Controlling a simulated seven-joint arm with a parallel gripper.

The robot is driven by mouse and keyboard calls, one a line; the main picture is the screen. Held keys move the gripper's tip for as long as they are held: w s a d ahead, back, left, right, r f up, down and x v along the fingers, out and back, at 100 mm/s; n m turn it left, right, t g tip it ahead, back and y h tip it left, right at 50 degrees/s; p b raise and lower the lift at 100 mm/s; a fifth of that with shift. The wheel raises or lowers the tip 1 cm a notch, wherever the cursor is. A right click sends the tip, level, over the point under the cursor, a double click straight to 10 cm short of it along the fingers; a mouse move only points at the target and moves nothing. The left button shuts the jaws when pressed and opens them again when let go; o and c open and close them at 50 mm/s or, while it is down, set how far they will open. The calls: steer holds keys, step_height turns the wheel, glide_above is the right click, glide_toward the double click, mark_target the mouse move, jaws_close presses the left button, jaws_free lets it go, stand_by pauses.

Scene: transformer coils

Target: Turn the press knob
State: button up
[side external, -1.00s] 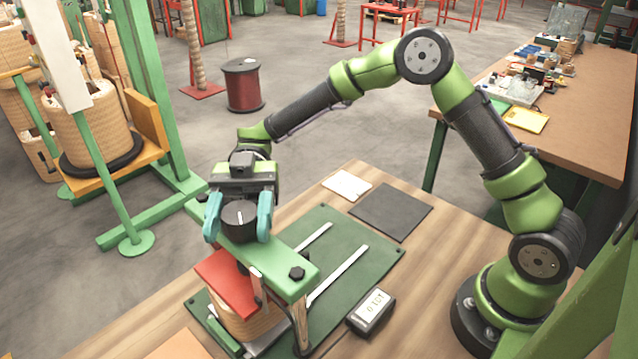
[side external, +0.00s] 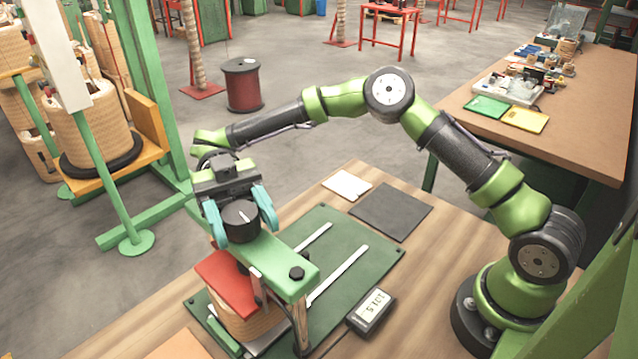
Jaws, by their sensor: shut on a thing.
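The press knob (side external: 240,217) is a black round knob with a white pointer mark on top. It sits on the green top bar (side external: 268,258) of the press. My gripper (side external: 240,220) has teal fingers, one on each side of the knob, and is shut on it. The pointer mark is tilted towards the upper left. Under the bar a red plate (side external: 232,279) lies on a tan wound coil (side external: 250,322). The fingertips' contact on the far side of the knob is partly hidden.
A black bolt head (side external: 297,272) stands on the bar's right end.

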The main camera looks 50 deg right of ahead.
mark_target(234, 202)
steer(key=o, duration=1)
steer(key=shift+c, duration=0.2)
steer(key=shift+w+d, duration=0.2)
steer(key=shift+w, duration=0.4)
steer(key=v, duration=0.3)
steer(key=shift+w+d, duration=0.15)
steer(key=shift+w, duration=0.2)
step_height(234, 202, up, 6)
steer(key=shift+f, duration=0.1)
steer(key=shift+r, duration=0.6)
